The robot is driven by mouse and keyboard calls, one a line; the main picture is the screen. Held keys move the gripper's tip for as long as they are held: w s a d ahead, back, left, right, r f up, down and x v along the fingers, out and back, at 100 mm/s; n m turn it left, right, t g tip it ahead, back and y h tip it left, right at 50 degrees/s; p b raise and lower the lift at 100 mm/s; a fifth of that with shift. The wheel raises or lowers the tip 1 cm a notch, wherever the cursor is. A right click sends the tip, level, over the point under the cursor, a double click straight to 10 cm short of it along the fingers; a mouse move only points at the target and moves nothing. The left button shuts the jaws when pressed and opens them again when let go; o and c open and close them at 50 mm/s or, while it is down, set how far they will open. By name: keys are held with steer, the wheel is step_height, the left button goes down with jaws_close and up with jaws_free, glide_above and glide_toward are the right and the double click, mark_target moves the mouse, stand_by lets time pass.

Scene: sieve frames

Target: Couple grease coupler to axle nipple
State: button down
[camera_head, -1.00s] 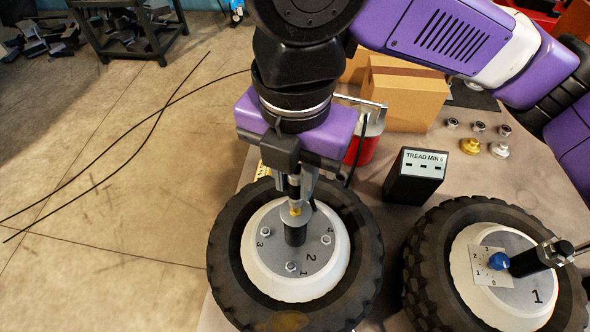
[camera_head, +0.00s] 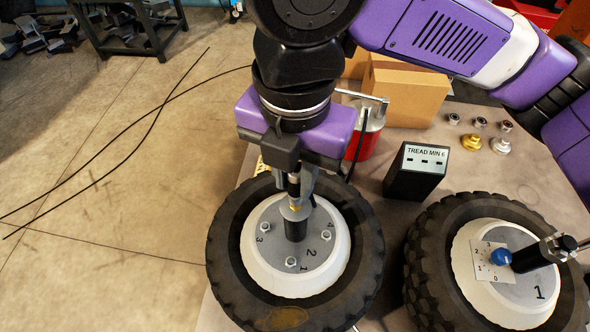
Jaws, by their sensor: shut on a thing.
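My gripper (camera_head: 297,190) points down over the hub of the left wheel (camera_head: 229,240). It is shut on the grease coupler (camera_head: 294,208), a slim metal piece with a brass-coloured band. The coupler's lower end is at the top of the black axle stub (camera_head: 296,231) in the middle of the grey hub plate. The nipple is hidden there, so I cannot tell whether coupler and nipple touch. The hub plate (camera_head: 275,238) has several numbered bolts around the stub.
A second wheel (camera_head: 425,270) with a blue knob (camera_head: 501,257) lies at right. A black tread gauge block (camera_head: 415,173), a red grease can (camera_head: 364,147), a cardboard box (camera_head: 405,95) and several small fittings (camera_head: 471,144) stand behind. A black hose (camera_head: 110,165) crosses the floor at left.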

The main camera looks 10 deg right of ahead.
steer(key=shift+f+b, duration=0.3)
steer(key=shift+f, duration=0.2)
steer(key=c, duration=1.2)
jaws_free()
steer(key=shift+o, duration=0.2)
steer(key=shift+r, duration=0.1)
step_height(320, 180, up, 8)
steer(key=shift+f+b, duration=0.15)
steer(key=shift+b, duration=0.15)
